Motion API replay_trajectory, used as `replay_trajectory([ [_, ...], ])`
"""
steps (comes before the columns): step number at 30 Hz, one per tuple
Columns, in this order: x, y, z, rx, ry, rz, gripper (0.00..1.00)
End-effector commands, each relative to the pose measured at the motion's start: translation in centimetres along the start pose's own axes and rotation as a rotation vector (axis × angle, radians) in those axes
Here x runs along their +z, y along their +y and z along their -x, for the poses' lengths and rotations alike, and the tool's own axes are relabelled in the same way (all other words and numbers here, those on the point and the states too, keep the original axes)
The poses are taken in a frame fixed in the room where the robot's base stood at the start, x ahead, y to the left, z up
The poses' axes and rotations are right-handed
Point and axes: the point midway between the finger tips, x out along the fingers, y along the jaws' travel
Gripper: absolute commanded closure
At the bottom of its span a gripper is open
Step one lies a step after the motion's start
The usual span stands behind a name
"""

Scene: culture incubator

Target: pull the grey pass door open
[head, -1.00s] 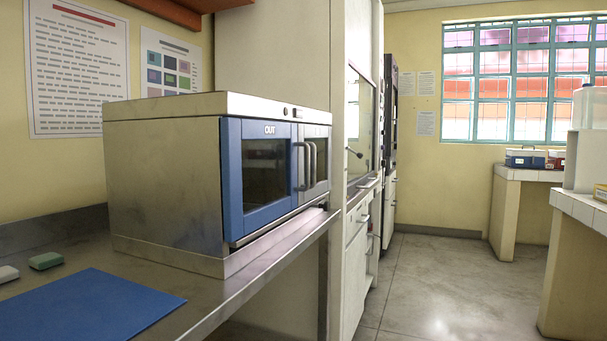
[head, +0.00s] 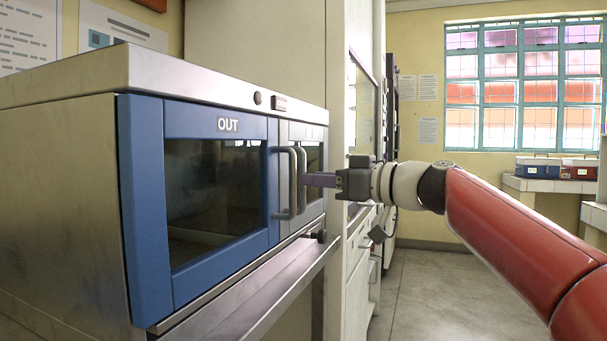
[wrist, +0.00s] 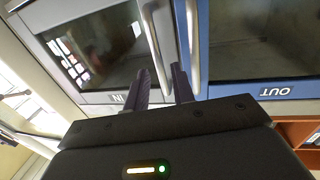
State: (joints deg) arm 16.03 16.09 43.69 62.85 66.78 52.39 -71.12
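The grey pass door (head: 313,158) is the right-hand door of a metal pass box and looks shut. In the wrist view the grey door (wrist: 95,50) is on the left, marked IN, upside down. Its upright bar handle (head: 302,180) shows in the wrist view too (wrist: 158,48). My gripper (head: 308,180) reaches in from the right at handle height. In the wrist view my gripper (wrist: 161,72) has its two dark fingers apart, one on each side of the grey handle. I cannot tell whether either finger touches it.
The blue door (head: 215,200), marked OUT, is shut beside the grey one. Its handle (head: 285,183) stands close to the grey handle. A metal ledge (head: 265,292) runs below the doors. A white cabinet (head: 357,240) stands just right of the box. Floor (head: 430,295) is clear in front.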

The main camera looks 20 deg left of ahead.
Motion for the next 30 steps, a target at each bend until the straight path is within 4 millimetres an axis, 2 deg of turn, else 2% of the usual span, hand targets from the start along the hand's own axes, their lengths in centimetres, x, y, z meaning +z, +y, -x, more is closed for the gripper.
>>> replay_trajectory([
  [1, -0.3, -0.1, -1.0, -0.004, 0.0, -0.003, 0.75],
  [6, -0.2, 0.0, -3.2, -0.001, -0.001, -0.003, 0.75],
  [10, -0.1, 0.0, -3.9, 0.0, -0.002, -0.002, 0.75],
  [18, 0.1, 0.0, -4.0, 0.002, -0.002, -0.001, 0.75],
  [24, 0.1, 0.0, -4.0, 0.002, -0.003, -0.001, 1.0],
  [30, 0.1, 0.0, -4.0, 0.002, -0.003, -0.001, 1.0],
])
